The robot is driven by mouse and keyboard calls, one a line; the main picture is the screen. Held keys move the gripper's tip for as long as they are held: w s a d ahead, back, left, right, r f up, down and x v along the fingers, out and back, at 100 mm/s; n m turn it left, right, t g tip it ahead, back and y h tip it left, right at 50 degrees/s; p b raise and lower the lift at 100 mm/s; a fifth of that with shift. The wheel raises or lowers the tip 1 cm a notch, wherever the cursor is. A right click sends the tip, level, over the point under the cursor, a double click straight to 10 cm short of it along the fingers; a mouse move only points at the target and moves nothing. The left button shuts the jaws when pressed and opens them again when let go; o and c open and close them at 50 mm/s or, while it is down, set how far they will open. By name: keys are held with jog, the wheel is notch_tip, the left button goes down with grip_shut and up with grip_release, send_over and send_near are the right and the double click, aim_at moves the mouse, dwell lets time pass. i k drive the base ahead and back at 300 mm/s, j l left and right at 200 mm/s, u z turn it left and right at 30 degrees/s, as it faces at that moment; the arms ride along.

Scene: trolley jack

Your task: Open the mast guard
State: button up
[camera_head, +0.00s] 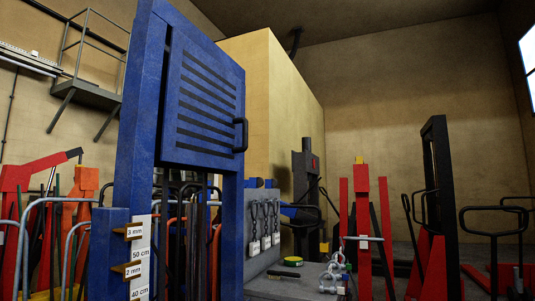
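The mast guard (203,101) is a blue panel with several dark horizontal slots. It sits high between the posts of a blue mast (138,130) at the left centre. A dark D-shaped handle (241,135) stands out from its right edge. The guard spans the upper mast opening and appears closed, though a dark gap shows along its left edge. Below it the opening is uncovered and shows dark vertical rods or chains. My gripper is not in view, and nothing touches the handle.
A grey bench (285,288) with shackles (333,274) and hanging tags stands right of the mast. Red jacks (362,220) and a black mast frame (441,190) fill the right. Red and orange equipment crowds the left. The air right of the handle looks clear.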

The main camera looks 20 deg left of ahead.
aim_at(202, 119)
jog(key=i+u, duration=0.1)
jog(key=i, duration=0.35)
jog(key=i+l+u, duration=0.1)
jog(key=i, duration=0.4)
jog(key=i+l+u, duration=0.15)
jog(key=i, duration=0.3)
jog(key=i+l+u, duration=0.1)
jog(key=i, duration=0.35)
